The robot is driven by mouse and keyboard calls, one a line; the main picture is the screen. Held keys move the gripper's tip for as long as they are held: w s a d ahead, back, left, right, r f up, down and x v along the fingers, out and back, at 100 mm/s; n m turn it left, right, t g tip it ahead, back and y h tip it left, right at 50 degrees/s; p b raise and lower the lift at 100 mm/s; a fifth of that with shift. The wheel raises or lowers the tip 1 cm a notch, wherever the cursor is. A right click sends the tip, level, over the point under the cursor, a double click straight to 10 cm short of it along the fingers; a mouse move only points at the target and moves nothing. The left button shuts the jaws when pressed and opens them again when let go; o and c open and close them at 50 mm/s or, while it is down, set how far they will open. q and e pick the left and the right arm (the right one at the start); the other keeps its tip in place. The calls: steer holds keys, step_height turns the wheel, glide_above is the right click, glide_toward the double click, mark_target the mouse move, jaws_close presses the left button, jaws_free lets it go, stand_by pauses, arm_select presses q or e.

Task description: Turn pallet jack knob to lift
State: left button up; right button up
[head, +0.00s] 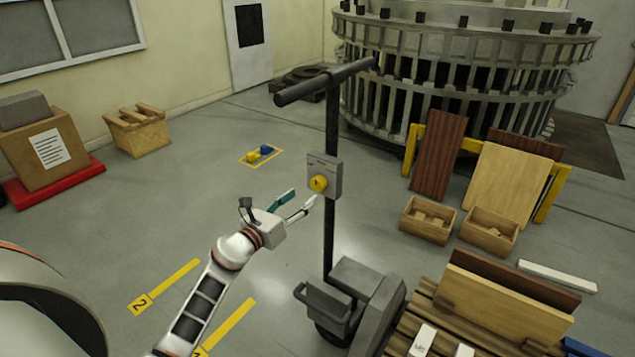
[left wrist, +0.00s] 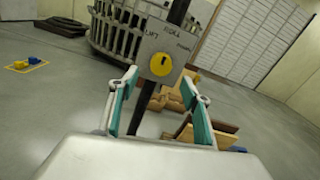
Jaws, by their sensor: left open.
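The yellow knob (head: 319,183) sits on a grey control box (head: 326,165) fixed to the dark upright post of the pallet jack (head: 329,225). In the left wrist view the knob (left wrist: 161,64) is round with a small dark mark, and the box face (left wrist: 170,42) carries printed labels, one reading LIFT. My left gripper (head: 297,203) is open and empty, a little left of and below the knob in the head view. In the left wrist view its teal-padded fingers (left wrist: 160,95) stand apart below the knob, touching nothing that I can see. My right gripper does not show.
A pallet (head: 420,318) with boards stands at the lower right by the jack's base. Two wooden crates (head: 428,220) and leaning panels (head: 510,172) are beyond. A large grey ring structure (head: 465,80) fills the back. The floor left of the post is mostly clear.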

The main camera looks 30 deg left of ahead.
mark_target(316, 186)
arm_select(q)
steer(key=w, duration=0.2)
steer(key=w+d+b, duration=0.1)
steer(key=w, duration=0.4)
steer(key=shift+w+d, duration=0.15)
steer(key=c, duration=1.1)
